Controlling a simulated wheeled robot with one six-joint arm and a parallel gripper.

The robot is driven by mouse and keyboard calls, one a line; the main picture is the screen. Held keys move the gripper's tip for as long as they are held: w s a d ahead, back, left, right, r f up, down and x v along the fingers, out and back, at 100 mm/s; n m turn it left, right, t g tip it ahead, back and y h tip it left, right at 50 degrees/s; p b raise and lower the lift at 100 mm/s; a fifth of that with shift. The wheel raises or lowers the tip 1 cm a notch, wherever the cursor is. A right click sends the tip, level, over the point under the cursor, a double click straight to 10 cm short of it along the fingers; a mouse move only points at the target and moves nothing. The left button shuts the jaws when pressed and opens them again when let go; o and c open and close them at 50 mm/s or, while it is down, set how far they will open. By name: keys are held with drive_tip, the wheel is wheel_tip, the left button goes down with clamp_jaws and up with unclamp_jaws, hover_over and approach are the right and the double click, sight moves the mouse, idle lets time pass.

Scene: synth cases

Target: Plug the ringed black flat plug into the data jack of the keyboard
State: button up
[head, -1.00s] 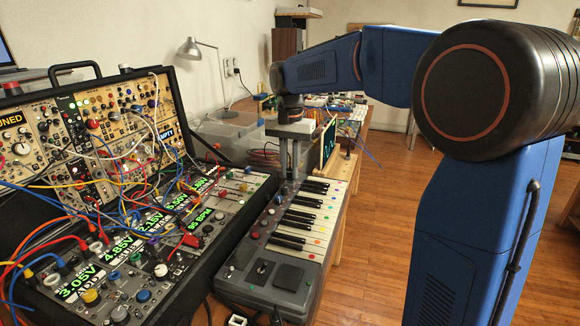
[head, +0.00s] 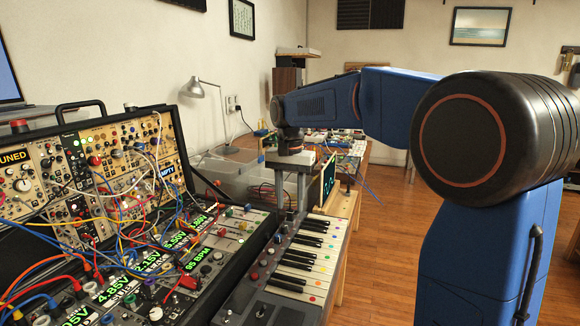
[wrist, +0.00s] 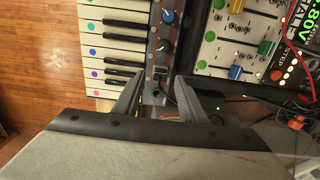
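The keyboard (head: 303,258) stands right of the synth case in the head view; its white and black keys also show in the wrist view (wrist: 115,45). My gripper (head: 292,205) points down at the keyboard's far end. In the wrist view my gripper (wrist: 160,78) has its two fingers apart, with the end of the keyboard's control strip showing between them. A small pale fitting (wrist: 155,97) shows there, too small to name. I cannot make out the ringed black flat plug or the data jack; the gripper body hides the lower part of the wrist view.
The synth case (head: 110,165), with many patch cables, stands close on the left. In the wrist view its slider panel (wrist: 225,45) and loose cables (wrist: 285,105) lie right of the fingers. Open wooden floor lies farther right.

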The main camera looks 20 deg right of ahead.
sight(290, 210)
wheel_tip(290, 210, up, 15)
idle(0.4)
drive_tip(key=shift+s, duration=0.1)
drive_tip(key=s+d+f+n+t, duration=0.2)
drive_tip(key=s+d+f+n, duration=0.1)
drive_tip(key=s+f, duration=1)
drive_tip(key=s+d+f+n+t, duration=0.2)
drive_tip(key=s+d+f+n, duration=0.2)
drive_tip(key=s+f, duration=0.9)
drive_tip(key=s, duration=0.7)
drive_tip(key=shift+s+f+t, duration=0.15)
drive_tip(key=shift+f+t, duration=0.1)
drive_tip(key=shift+t, duration=0.15)
